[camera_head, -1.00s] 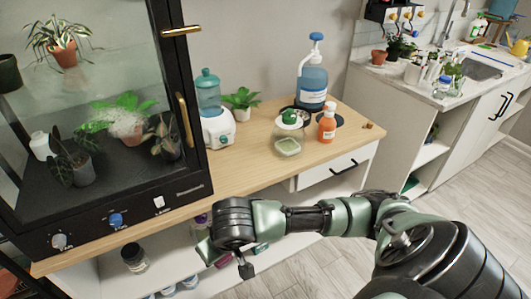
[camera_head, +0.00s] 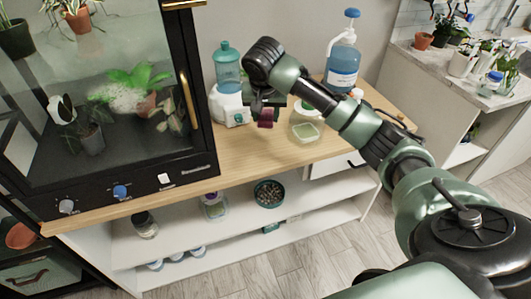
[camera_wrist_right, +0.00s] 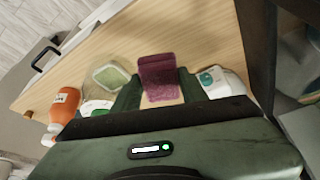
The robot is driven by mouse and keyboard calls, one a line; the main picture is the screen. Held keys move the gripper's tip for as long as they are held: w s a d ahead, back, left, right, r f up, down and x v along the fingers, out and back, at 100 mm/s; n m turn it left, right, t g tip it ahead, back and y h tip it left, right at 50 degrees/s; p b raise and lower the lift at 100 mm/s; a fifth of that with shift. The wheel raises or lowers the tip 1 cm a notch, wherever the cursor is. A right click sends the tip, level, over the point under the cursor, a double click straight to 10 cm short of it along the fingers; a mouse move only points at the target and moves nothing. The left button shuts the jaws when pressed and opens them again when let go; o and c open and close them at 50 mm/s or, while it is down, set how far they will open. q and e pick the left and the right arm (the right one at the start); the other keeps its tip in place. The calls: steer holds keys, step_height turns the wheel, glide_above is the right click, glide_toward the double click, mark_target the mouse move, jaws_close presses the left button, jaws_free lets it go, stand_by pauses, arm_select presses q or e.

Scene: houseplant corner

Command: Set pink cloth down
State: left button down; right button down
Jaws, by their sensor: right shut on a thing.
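The pink cloth (camera_wrist_right: 158,78) is a dark magenta folded piece in the right wrist view, held between the two fingers of my right gripper (camera_wrist_right: 158,92). In the head view the cloth (camera_head: 266,118) hangs below my right gripper (camera_head: 266,104), over the wooden counter (camera_head: 245,155) between the humidifier and the glass jar. The gripper is shut on it. I cannot tell whether the cloth's lower edge touches the counter. My left gripper is not in view.
A white and teal humidifier (camera_head: 228,85) stands left of the cloth. A glass jar (camera_head: 306,127) stands right of it, with a blue pump bottle (camera_head: 342,62) behind. A black glass plant cabinet (camera_head: 110,100) fills the left. The counter's front strip is clear. An orange bottle (camera_wrist_right: 66,104) shows in the wrist view.

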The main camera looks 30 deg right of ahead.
mark_target(266, 156)
step_height(266, 156, down, 15)
stand_by(0.4)
steer(key=shift+f, duration=0.15)
steer(key=c, duration=0.8)
jaws_free()
steer(key=v, duration=1.2)
steer(key=shift+r, duration=0.2)
steer(key=shift+w, duration=0.1)
